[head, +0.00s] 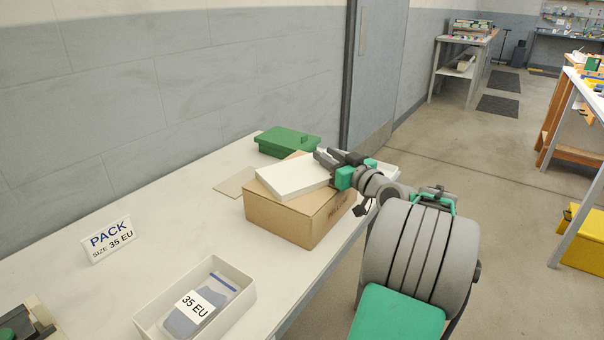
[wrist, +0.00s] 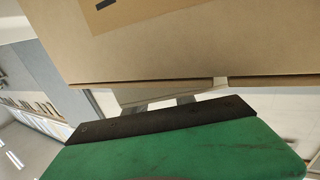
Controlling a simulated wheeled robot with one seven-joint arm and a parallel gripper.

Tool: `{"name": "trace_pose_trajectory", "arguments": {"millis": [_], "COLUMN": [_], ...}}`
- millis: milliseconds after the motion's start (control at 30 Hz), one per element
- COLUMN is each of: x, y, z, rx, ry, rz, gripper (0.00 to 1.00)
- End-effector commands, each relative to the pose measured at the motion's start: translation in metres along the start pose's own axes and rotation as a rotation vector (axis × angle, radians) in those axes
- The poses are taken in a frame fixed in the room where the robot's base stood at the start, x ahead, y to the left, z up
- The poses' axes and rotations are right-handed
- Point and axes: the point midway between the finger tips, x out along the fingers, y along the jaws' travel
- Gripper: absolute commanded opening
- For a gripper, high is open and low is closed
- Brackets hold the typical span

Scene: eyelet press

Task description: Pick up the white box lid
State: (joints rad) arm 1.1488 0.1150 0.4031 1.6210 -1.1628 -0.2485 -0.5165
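The white box lid (head: 293,177) lies flat on top of a closed brown cardboard box (head: 290,217) in the head view. My gripper (head: 326,159) is at the lid's far right corner, with its dark fingers pointing left. The fingers look apart, and I cannot tell whether they touch the lid. In the wrist view the green and black gripper body fills the bottom, and the two grey fingers (wrist: 158,102) show apart just beyond it. The cardboard box (wrist: 190,45) fills the upper part there, and a pale slab lies behind the fingers, too partly hidden to identify.
A green lidded case (head: 288,142) stands behind the cardboard box. An open white box (head: 243,297) holds a packet labelled 35 EU at the front. A PACK sign (head: 109,240) stands at left. The white table (head: 175,225) is clear between them. A wall runs behind.

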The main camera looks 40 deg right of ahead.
Motion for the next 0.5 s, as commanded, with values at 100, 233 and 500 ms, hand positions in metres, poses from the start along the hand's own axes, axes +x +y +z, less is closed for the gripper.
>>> {"name": "trace_pose_trajectory", "arguments": {"millis": [100, 233, 500], "x": [-0.0001, 0.0001, 0.0003], "y": [-0.0003, -0.0009, -0.0014], "z": [-0.0003, -0.0002, -0.0002], "rx": [0.0, 0.0, 0.0], "ry": [0.0, 0.0, 0.0], "rz": [0.0, -0.001, -0.002], "gripper": [0.31, 0.21, 0.0]}}
